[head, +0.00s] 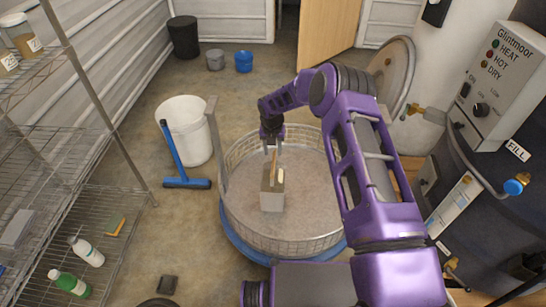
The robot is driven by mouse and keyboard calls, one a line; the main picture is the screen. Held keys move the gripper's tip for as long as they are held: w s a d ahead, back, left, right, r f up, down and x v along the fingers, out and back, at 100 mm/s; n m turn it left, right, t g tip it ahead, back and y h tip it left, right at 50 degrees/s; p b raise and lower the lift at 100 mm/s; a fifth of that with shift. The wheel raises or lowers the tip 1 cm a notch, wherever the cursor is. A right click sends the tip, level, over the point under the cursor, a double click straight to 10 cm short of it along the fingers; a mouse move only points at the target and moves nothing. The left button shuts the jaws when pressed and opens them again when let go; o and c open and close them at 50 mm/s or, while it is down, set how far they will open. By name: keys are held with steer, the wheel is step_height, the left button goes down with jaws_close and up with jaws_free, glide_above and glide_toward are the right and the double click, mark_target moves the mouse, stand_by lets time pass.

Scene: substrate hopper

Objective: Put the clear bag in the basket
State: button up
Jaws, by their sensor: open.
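The wire basket (312,185) is wide and round, with a mesh side wall and a pale floor. A greyish block-like bag (272,200), which looks like the clear bag, is upright inside it, left of the middle. A narrow tan and white part sticks up at its top. My gripper (273,148) points down over the basket, right above the bag's top, with its fingers apart. I cannot tell whether the fingers touch the bag's top. The purple arm hides part of the basket's right side.
A blue ring shows under the basket. A white bucket (184,130) and a blue squeegee (186,183) stand left of it. A wire shelf (60,130) fills the left side. The control box (497,85) and vessel are at right. Floor behind the basket is mostly clear.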

steer(key=shift+s+r, duration=0.15)
steer(key=shift+r, duration=0.65)
steer(key=shift+s+r, duration=0.1)
steer(key=shift+r, duration=0.7)
